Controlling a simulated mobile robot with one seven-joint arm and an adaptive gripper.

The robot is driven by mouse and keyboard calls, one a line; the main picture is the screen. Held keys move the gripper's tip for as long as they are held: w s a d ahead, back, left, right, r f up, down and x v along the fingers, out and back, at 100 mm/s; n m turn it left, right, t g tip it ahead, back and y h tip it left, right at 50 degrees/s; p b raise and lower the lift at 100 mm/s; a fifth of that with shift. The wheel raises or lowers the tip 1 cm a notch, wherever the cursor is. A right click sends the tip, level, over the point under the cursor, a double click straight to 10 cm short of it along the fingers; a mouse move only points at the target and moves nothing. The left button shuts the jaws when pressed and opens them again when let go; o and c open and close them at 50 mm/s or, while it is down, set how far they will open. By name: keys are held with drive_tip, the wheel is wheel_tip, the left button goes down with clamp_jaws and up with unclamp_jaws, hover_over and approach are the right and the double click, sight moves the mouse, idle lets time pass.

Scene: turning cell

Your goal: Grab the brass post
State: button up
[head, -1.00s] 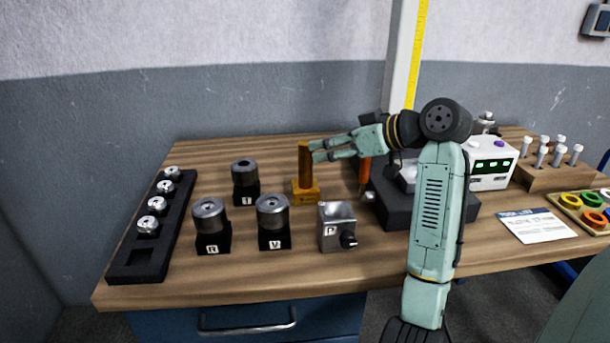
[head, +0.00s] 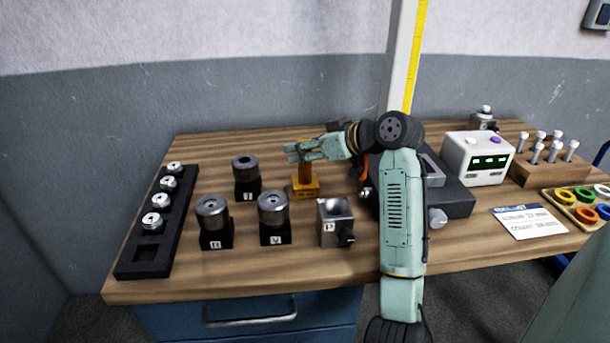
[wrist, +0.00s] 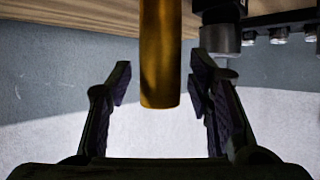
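The brass post (head: 305,172) stands upright on its yellow base block (head: 305,190) near the middle of the bench. My gripper (head: 293,152) reaches in from the right at the height of the post's upper part and covers some of it. In the wrist view the post (wrist: 160,60) hangs between the two spread fingers of my gripper (wrist: 162,90). A gap shows on each side of the post, so the fingers are open and not touching it.
Dark-based holders marked with letters stand left of and in front of the post, including a nearby one (head: 273,222). A silver block with a knob (head: 336,225) is at front right. A black rack (head: 130,262) lies far left. A dark machine (head: 452,192) sits behind my arm.

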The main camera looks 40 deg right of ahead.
clamp_jaws()
idle(0.3)
idle(0.5)
drive_tip(key=shift+r, duration=0.2)
